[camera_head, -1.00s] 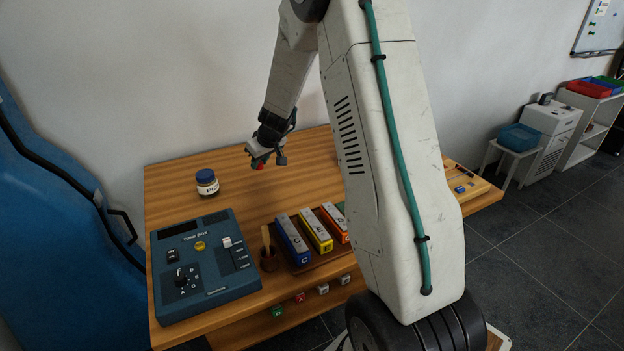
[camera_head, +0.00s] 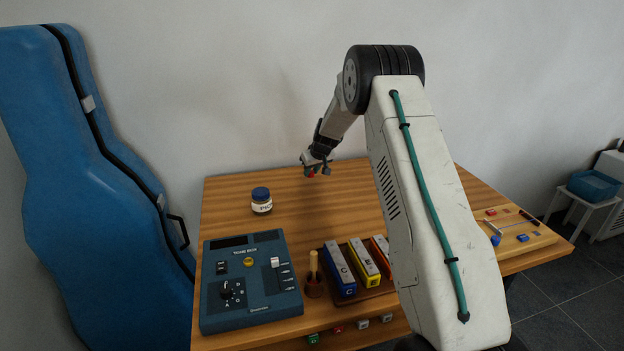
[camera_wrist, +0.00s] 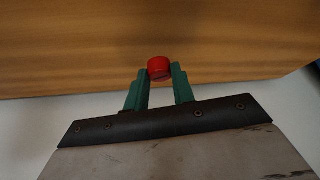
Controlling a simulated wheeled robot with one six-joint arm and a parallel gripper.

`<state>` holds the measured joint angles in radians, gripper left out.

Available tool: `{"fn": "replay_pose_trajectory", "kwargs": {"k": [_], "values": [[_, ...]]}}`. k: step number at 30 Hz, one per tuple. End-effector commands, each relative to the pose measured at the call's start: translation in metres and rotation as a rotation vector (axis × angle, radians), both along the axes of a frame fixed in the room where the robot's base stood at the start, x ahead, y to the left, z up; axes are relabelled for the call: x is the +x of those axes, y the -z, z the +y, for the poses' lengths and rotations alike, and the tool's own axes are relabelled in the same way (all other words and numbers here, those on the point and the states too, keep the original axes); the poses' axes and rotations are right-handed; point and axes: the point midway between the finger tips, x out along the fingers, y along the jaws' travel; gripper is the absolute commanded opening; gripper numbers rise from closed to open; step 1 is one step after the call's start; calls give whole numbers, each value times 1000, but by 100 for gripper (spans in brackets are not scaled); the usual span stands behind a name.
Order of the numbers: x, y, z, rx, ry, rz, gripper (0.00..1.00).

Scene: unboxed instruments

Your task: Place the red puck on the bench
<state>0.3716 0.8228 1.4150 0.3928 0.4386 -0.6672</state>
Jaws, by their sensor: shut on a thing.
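The red puck (camera_wrist: 159,68) sits between the two green fingertips of my gripper (camera_wrist: 161,76) in the wrist view. My gripper is shut on it. In the head view my gripper (camera_head: 316,171) is over the back part of the wooden bench (camera_head: 225,200), and the puck is a small red spot between the fingers. In the wrist view bare bench top (camera_wrist: 70,65) lies beyond the puck. I cannot tell the exact gap between puck and bench.
A jar with a blue lid (camera_head: 261,201) stands left of my gripper. A blue tone box (camera_head: 250,283) and coloured chime bars (camera_head: 340,270) lie along the front. A wooden board with small items (camera_head: 510,238) is at the right. The back middle of the bench is clear.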

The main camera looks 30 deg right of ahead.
Motion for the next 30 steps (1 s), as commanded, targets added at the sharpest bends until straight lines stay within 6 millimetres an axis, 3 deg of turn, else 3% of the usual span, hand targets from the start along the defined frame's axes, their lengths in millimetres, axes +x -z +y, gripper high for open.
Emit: {"fn": "replay_pose_trajectory", "kwargs": {"k": [4, 11, 21, 22, 24, 30], "values": [[4, 6, 0, 1, 0, 2, 1], [3, 35, 0, 1, 1, 2, 1], [3, 38, 0, 0, 0, 1, 1], [3, 38, 0, 0, 0, 1, 30], [3, 37, 0, 0, 0, 0, 47], [3, 37, 0, 0, 0, 0, 47]]}}
